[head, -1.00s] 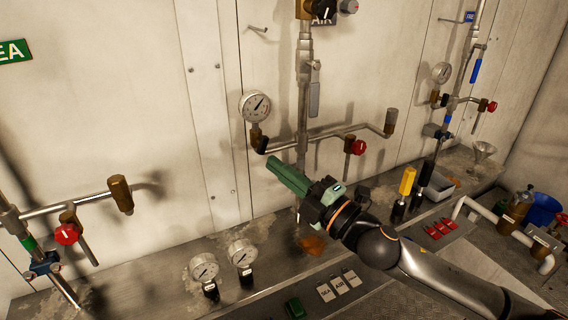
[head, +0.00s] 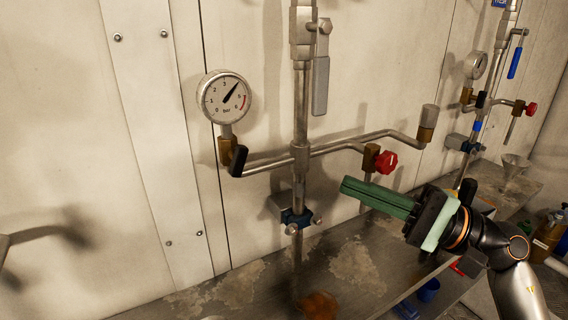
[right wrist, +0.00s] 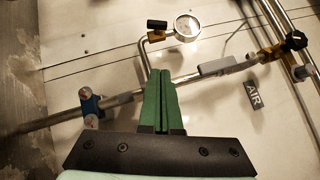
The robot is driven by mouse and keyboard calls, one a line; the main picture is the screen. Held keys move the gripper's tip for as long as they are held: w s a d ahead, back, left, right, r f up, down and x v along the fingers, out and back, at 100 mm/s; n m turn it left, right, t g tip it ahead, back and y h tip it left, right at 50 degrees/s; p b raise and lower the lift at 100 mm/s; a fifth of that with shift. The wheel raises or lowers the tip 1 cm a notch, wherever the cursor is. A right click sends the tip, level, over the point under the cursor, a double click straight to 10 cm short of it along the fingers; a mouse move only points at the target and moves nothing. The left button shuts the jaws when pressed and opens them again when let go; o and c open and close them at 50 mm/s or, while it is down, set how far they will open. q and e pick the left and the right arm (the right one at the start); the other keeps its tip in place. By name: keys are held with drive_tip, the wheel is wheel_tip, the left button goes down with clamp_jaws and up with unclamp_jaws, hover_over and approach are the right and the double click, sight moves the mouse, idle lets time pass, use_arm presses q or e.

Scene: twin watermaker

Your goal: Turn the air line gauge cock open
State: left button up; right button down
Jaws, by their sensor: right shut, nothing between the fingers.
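The air line gauge (head: 224,97) is a round white dial on the left branch of the pipe, its needle pointing up and right. Below it is the gauge cock, a brass body (head: 224,149) with a black handle (head: 238,160) sticking out. In the right wrist view the gauge (right wrist: 187,26) and the black handle (right wrist: 157,24) show beyond the fingertips. My right gripper (head: 352,190), with green fingers, is shut and empty. It is right of and lower than the cock, apart from it. The fingers also show in the right wrist view (right wrist: 161,75). My left gripper is not in view.
The vertical pipe (head: 300,110) with a grey lever (head: 321,85) stands between the cock and my right gripper. A red knob (head: 386,162) is just above the fingers. A blue clamp (head: 296,218) holds the pipe low down. An AIR label (right wrist: 254,94) is on the wall.

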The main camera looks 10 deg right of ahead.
sight(247, 154)
use_arm(q)
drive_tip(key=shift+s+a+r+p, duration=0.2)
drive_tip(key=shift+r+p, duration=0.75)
drive_tip(key=shift+p, duration=0.5)
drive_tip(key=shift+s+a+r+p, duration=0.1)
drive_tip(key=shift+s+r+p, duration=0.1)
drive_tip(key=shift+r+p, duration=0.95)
use_arm(e)
drive_tip(key=s+a+x, duration=0.1)
drive_tip(key=s+x, duration=0.1)
drive_tip(key=x, duration=1)
drive_tip(key=shift+s+a+r, duration=0.15)
drive_tip(key=shift+a+r, duration=0.3)
drive_tip(key=shift+r, duration=0.05)
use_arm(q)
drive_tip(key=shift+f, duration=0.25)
use_arm(e)
drive_tip(key=shift+s+a+r+n+g+h+p, duration=0.15)
drive_tip(key=shift+a+r+n+g+h+p, duration=0.1)
drive_tip(key=shift+r+n+g+h+p, duration=0.35)
drive_tip(key=n+h, duration=0.1)
drive_tip(key=n, duration=0.1)
drive_tip(key=shift+s+a+r+n+g+b, duration=0.1)
drive_tip(key=shift+n+g+b, duration=0.2)
drive_tip(key=shift+g+b, duration=0.1)
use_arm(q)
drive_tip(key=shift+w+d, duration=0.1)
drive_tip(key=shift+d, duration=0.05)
use_arm(e)
drive_tip(key=shift+a, duration=0.1)
